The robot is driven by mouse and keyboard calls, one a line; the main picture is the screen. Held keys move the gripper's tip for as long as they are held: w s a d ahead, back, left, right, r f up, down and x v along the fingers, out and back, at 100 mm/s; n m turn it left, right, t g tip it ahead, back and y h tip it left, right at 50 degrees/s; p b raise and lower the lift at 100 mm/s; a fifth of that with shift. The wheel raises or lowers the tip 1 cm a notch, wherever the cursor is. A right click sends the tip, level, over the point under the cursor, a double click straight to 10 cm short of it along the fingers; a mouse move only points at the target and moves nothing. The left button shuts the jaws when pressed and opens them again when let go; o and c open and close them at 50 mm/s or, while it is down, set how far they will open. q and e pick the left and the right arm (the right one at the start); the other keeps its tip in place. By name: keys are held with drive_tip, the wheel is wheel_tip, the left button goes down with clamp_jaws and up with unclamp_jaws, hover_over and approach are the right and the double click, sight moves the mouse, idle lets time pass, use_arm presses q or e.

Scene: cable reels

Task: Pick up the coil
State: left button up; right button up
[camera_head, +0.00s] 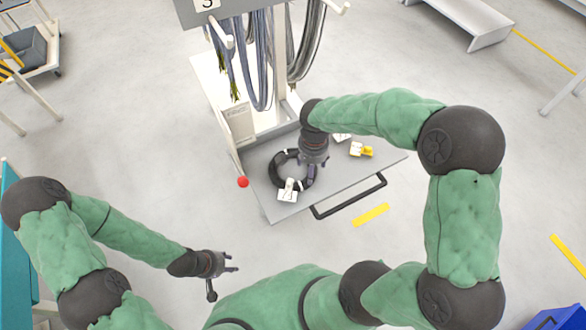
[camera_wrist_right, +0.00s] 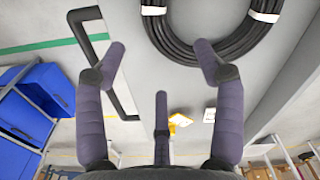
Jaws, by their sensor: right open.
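The coil is a black ring of cable (camera_head: 275,170) with white ties and a white tag, lying on the grey cart shelf (camera_head: 275,210). It also shows at the top of the right wrist view (camera_wrist_right: 178,44). My right gripper (camera_head: 312,176) is over the coil's right side in the head view and hides part of it. In the right wrist view its fingers (camera_wrist_right: 160,62) are spread with nothing between them, and the coil is beyond the fingertips. My left gripper (camera_head: 232,263) is open and empty, low over the floor area, away from the cart.
The cart has a black handle (camera_head: 350,197) at its front and hanging cables (camera_head: 255,60) on a rack behind. A yellow and white item (camera_head: 361,150) lies on the shelf right of the coil. A red ball (camera_head: 243,182) is at the shelf's left edge.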

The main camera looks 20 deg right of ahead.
sight(300, 186)
drive_tip(key=shift+w+d+f, duration=0.1)
drive_tip(key=shift+f, duration=0.8)
drive_tip(key=f+b, duration=0.2)
drive_tip(key=f, duration=0.3)
drive_tip(key=shift+s, duration=0.2)
drive_tip(key=shift+d+r, duration=0.1)
clamp_jaws()
